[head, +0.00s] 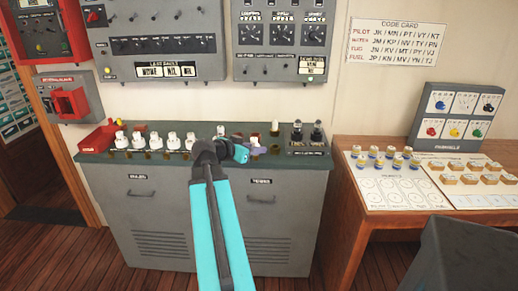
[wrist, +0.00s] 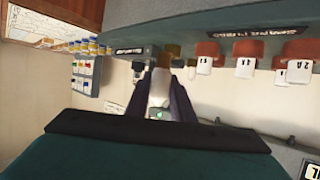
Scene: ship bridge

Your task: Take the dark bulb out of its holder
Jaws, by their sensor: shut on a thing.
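My gripper (head: 241,152) is over the right half of the grey-green cabinet top (head: 220,157), among a row of small holders. In the wrist view, its two dark fingers (wrist: 163,98) are shut on a pale bulb (wrist: 160,88). The bulb's brownish base (wrist: 164,61) points to the cabinet top; I cannot tell whether it is still seated in its holder. In the head view, my gripper partly covers this spot. Two dark-topped pieces (head: 307,133) stand in a dark block at the cabinet's right end.
Several white pieces (head: 157,140) stand in a row left of my gripper. A red tray (head: 99,138) is at the cabinet's left end. Control panels (head: 158,42) hang above. A wooden desk (head: 380,202) with small parts and a grey box (head: 460,116) stands right.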

